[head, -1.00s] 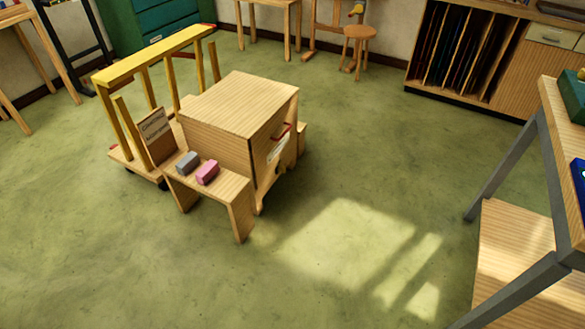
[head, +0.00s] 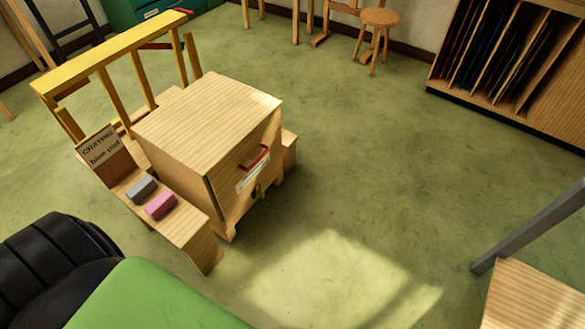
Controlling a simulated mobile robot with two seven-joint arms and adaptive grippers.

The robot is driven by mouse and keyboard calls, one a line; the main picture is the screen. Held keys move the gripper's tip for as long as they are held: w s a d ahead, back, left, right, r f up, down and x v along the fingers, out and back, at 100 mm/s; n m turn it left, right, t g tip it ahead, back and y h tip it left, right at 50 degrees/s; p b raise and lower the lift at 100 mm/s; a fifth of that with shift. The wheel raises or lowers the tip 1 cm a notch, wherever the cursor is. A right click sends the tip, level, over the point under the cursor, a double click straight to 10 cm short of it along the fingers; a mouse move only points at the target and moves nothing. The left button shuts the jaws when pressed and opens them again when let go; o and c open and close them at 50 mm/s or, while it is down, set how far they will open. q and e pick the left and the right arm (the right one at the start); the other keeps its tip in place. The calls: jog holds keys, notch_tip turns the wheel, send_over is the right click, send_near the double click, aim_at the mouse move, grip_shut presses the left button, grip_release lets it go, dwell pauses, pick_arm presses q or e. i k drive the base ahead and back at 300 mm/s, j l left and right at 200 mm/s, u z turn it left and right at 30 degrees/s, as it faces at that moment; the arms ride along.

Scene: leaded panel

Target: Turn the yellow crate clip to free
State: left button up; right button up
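The wooden crate (head: 207,115) stands at the left of the middle in the head view. Its front face carries a red handle (head: 258,159) and a white label (head: 253,177). Neither of my grippers shows in the view.
A yellow-topped rack (head: 111,52) stands behind the crate. A low bench (head: 185,222) at its left holds a grey block (head: 141,188), a pink block (head: 160,206) and a "CRATING" sign (head: 101,153). Green floor (head: 370,170) is clear to the right, up to a table (head: 530,300).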

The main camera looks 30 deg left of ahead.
aim_at(261, 193)
jog(key=i+l+u, duration=0.1)
jog(key=i+u, duration=0.15)
jog(key=i, duration=0.3)
jog(key=i+l+u, duration=0.3)
jog(key=i, duration=0.25)
jog(key=i+l+u, duration=0.25)
jog(key=i, duration=0.25)
